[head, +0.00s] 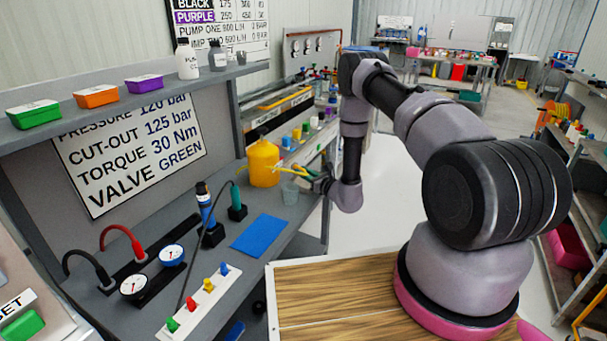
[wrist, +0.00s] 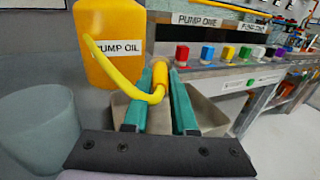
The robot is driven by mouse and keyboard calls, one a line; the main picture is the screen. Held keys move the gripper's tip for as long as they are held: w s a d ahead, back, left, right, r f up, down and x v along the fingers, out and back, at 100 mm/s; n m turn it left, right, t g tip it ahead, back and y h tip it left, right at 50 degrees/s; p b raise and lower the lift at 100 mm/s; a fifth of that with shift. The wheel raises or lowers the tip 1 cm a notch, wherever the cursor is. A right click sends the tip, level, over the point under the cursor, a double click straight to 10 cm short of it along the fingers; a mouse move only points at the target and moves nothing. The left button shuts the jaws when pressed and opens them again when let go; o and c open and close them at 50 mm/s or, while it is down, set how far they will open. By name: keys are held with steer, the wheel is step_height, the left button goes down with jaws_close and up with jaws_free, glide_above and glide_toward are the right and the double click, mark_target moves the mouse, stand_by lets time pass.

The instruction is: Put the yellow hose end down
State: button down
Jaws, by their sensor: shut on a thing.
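The yellow hose (wrist: 113,70) leaves the side of a yellow drum (wrist: 103,32) labelled PUMP OIL and curves to its end (wrist: 160,76). My gripper (wrist: 166,75) has teal fingers, shut on the yellow hose end. In the head view the yellow drum (head: 263,165) stands on the grey bench, and the yellow hose (head: 291,168) reaches right to my gripper (head: 313,179). The exact contact is small and partly hidden there. A grey open-topped bin or tray (wrist: 205,108) lies behind and below the fingers in the wrist view.
Colored blocks (wrist: 207,52) line the pump shelf beyond.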

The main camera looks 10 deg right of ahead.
steer(key=shift+f, duration=0.25)
steer(key=shift+f, duration=0.3)
steer(key=c, duration=0.7)
jaws_free()
steer(key=shift+f, duration=0.1)
